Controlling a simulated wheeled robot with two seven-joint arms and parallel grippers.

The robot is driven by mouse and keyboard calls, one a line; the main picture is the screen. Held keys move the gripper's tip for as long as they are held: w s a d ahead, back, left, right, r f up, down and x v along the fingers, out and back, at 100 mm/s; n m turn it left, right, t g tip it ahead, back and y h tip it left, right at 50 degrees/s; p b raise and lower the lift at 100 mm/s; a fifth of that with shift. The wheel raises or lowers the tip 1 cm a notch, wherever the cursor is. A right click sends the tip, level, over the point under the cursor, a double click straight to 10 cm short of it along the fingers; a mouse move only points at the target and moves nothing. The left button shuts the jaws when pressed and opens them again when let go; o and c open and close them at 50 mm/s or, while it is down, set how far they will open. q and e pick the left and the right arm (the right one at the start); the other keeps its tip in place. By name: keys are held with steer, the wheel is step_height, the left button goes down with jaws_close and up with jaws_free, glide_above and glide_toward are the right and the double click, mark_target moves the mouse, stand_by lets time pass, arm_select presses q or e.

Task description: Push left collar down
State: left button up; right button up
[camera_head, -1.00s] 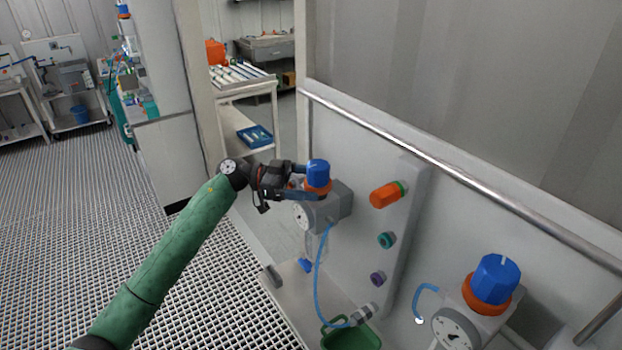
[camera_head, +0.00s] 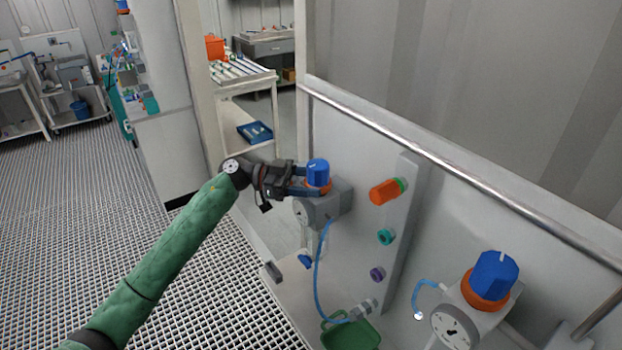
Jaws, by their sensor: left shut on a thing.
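The left collar (camera_head: 316,189) is an orange ring under a blue knob (camera_head: 318,170), on top of a grey valve body with a round gauge (camera_head: 305,212). My left gripper (camera_head: 312,184) reaches in from the left at the height of the collar and the knob's base. It is shut on the collar, with its fingers hiding part of the ring. A second orange collar (camera_head: 485,302) sits under another blue knob (camera_head: 496,275) at the lower right, with nothing touching it. My right gripper is not in view.
An orange-and-green fitting (camera_head: 387,191), a teal port (camera_head: 386,236) and a purple port (camera_head: 377,274) stick out of the panel to the right. A blue hose (camera_head: 317,280) hangs below the valve towards a green bin (camera_head: 352,335). A metal rail (camera_head: 450,166) crosses above.

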arm_select(q)
steer(key=shift+f, duration=0.3)
steer(key=o, duration=1.2)
steer(key=shift+o, duration=1)
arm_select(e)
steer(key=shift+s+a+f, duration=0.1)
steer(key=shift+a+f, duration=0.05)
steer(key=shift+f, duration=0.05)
arm_select(q)
steer(key=shift+a, duration=0.15)
steer(key=shift+w+a+b, duration=0.1)
steer(key=shift+a+b, duration=0.2)
steer(key=shift+b, duration=0.05)
steer(key=w+a+b, duration=0.1)
steer(key=a+b, duration=0.2)
steer(key=a, duration=0.3)
steer(key=shift+a, duration=0.4)
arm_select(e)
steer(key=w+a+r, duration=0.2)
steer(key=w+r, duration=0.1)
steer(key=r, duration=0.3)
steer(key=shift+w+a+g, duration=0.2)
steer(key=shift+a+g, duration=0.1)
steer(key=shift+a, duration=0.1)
